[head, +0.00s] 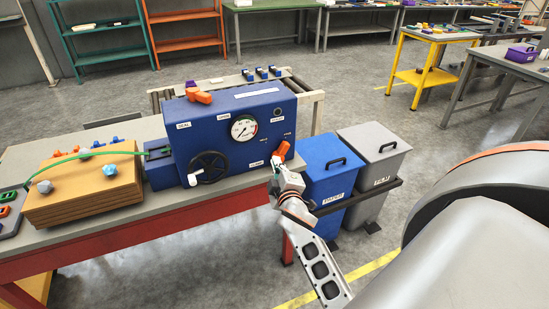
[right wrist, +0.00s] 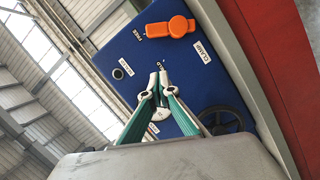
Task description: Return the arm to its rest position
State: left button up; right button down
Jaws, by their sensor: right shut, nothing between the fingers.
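My right gripper (head: 284,172) is at the right end of the blue press box (head: 232,112), by an orange lever on its front face. In the right wrist view its two fingers (right wrist: 158,80) meet at the tips with nothing between them. They point at the blue panel (right wrist: 165,65), beside the orange lever (right wrist: 171,27), which lies between the labels FREE and CLAMP. Whether the fingertips touch the panel cannot be told. My right arm reaches in from the right. My left gripper does not show in either view.
The press stands on a grey-topped bench (head: 60,237) with a red edge. A wooden block stack (head: 85,190) is to its left. A blue bin (head: 327,160) and a grey bin (head: 385,150) stand right of the bench, close to my right arm. Open floor lies behind the bins.

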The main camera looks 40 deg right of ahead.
jog(key=shift+s+a, duration=0.1)
jog(key=shift+s, duration=0.1)
dwell(0.4)
jog(key=s+a+f+m+g+y, duration=0.3)
jog(key=s+a+f+y, duration=0.7)
jog(key=s+a+f, duration=1.1)
jog(key=s+a+g, duration=0.1)
jog(key=s+a, duration=0.1)
jog(key=s, duration=0.1)
jog(key=shift+a+f, duration=0.3)
jog(key=shift+f, duration=0.05)
